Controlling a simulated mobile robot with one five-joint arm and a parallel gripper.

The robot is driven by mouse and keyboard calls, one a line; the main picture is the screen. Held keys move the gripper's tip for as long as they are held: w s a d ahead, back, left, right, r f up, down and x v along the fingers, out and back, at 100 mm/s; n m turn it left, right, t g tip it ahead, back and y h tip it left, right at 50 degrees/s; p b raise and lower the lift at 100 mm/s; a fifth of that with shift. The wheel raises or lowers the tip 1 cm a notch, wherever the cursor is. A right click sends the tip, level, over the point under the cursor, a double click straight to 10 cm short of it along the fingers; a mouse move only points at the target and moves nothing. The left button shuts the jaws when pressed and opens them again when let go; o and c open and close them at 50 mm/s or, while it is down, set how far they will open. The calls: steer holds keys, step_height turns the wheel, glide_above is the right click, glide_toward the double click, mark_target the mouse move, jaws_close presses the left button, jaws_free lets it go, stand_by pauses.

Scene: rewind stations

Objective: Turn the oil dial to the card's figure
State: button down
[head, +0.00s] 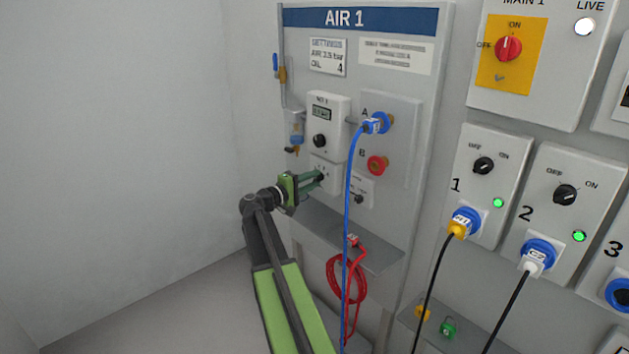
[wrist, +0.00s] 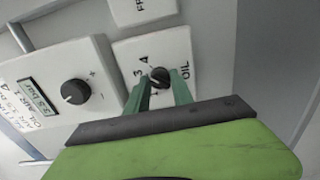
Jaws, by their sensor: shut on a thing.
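The oil dial (wrist: 159,80) is a small black knob on a white plate marked OIL, in the middle of the wrist view. The figures 3 and 4 show at its upper left. A small pale mark on the knob faces the side of these figures, but I cannot tell exactly which one it points at. My gripper (wrist: 158,92) has its two green fingers on either side of the knob and is shut on it. In the head view my gripper (head: 318,179) covers most of the dial. The settings card (head: 327,57) reads OIL 4 and AIR 3.5 bar.
A larger black pressure knob (wrist: 75,91) with a display sits beside the oil plate. A blue hose (head: 350,215) hangs from socket A, close to the right of my gripper. A shelf (head: 345,240) juts out below, with a red coiled hose (head: 346,280) beneath.

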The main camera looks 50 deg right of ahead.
steer(key=shift+s+f+m, duration=0.1)
steer(key=shift+m, duration=1.9)
steer(key=c, duration=1.1)
jaws_free()
steer(key=w+a, duration=0.1)
steer(key=a, duration=1.6)
steer(key=shift+w+a, duration=0.2)
steer(key=shift+a, duration=0.05)
